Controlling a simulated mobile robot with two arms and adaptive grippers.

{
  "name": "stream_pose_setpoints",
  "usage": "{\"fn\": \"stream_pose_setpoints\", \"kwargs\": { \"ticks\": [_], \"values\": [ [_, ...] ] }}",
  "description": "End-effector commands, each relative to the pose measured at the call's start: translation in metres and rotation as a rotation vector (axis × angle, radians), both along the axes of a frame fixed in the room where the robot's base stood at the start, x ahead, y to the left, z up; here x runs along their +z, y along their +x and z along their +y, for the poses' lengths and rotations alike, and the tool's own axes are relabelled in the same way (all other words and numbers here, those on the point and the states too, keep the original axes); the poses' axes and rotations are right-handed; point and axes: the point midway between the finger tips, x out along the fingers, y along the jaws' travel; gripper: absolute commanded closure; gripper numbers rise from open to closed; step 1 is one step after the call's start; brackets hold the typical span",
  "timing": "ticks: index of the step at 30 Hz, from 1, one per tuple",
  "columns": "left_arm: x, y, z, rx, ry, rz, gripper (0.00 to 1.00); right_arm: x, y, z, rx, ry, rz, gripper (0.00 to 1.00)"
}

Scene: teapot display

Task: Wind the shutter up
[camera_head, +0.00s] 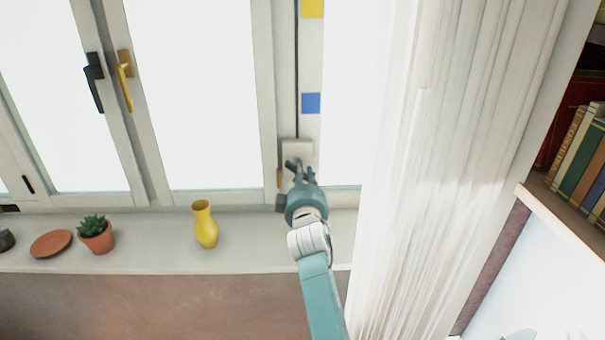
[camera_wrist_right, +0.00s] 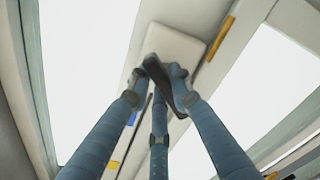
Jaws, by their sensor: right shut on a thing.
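A pale winder box (camera_head: 297,150) is fixed to the window post, with a dark cord (camera_head: 297,70) running up from it. The box also shows in the right wrist view (camera_wrist_right: 185,45). My right gripper (camera_head: 300,172) is at the front of the box. In the right wrist view its fingers (camera_wrist_right: 165,85) are closed around a dark crank handle (camera_wrist_right: 157,72) in front of the box; the fingers hide part of it. A yellow square (camera_head: 312,8) and a blue square (camera_head: 311,103) mark the post beside the cord. I cannot make out the shutter itself. My left gripper is out of view.
A yellow vase (camera_head: 206,224), a potted succulent (camera_head: 96,236) and a terracotta saucer (camera_head: 51,244) stand on the window sill (camera_head: 150,255), left of my right arm. A white curtain (camera_head: 450,170) hangs close on the right. A bookshelf (camera_head: 570,212) is beyond it.

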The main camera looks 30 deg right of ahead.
Motion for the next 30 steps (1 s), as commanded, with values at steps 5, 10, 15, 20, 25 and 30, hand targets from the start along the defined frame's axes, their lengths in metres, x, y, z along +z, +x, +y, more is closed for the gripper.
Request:
{"fn": "stream_pose_setpoints", "kwargs": {
  "ticks": [5, 10, 15, 20, 25, 30],
  "values": [
    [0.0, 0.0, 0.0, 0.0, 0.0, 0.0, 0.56, -0.004, -0.001, 0.0, -0.001, 0.003, 0.009, 1.0],
    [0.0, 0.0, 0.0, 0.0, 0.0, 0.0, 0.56, -0.004, -0.001, 0.0, -0.001, 0.001, 0.008, 0.62],
    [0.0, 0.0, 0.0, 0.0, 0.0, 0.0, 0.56, -0.003, 0.0, 0.0, -0.001, 0.0, 0.006, 0.6],
    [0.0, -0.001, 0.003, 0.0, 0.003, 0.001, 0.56, 0.0, 0.0, 0.0, -0.001, -0.001, 0.003, 0.6],
    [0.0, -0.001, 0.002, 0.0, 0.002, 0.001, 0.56, 0.021, 0.0, 0.0, -0.001, -0.004, 0.0, 0.6],
    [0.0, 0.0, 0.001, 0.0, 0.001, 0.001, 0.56, 0.06, 0.0, -0.001, -0.001, -0.007, -0.008, 0.6]
  ]
}}
